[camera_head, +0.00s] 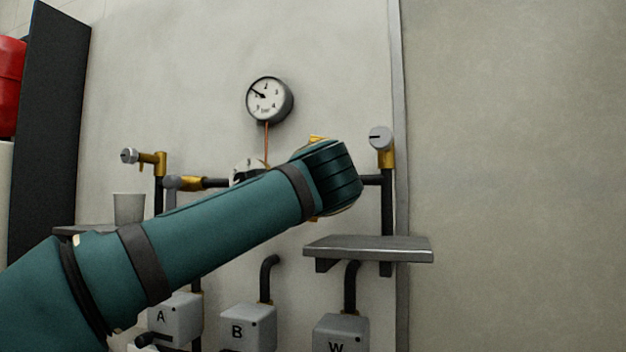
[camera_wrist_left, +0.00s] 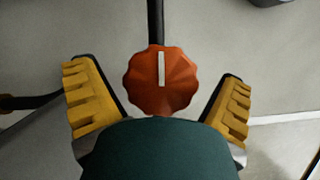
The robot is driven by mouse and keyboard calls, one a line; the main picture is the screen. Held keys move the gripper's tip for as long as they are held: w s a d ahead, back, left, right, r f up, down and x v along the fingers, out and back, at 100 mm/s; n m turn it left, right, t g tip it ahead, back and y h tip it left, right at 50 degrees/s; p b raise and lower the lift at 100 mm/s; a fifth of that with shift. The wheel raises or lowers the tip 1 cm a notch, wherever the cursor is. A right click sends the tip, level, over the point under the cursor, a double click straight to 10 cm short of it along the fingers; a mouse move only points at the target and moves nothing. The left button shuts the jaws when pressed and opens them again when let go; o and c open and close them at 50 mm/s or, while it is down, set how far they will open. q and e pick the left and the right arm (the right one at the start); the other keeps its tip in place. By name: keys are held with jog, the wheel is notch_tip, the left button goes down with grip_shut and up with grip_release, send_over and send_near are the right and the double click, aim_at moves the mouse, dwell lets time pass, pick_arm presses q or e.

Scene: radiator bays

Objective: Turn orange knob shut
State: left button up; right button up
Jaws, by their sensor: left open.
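The orange knob (camera_wrist_left: 161,80) shows in the left wrist view, round with a scalloped edge and a white pointer line standing upright. My left gripper (camera_wrist_left: 158,72) is open, with one yellow ribbed finger on each side of the knob. A gap shows between each finger and the knob, and neither finger appears to touch it. The lower edge of the knob meets a dark green shape in front of it. In the head view my left arm reaches in from the left and hides the knob and most of the gripper.
A pressure gauge (camera_head: 269,99) hangs on the wall above my arm. Grey-handled brass valves stand left (camera_head: 143,159) and right (camera_head: 382,143). A grey shelf (camera_head: 368,248) is below right, and a cup (camera_head: 129,208) stands on the left shelf. Boxes marked A, B and W (camera_head: 341,334) sit low.

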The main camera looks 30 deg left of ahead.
pick_arm(q)
jog(key=shift+s, duration=0.1)
jog(key=v, duration=1.2)
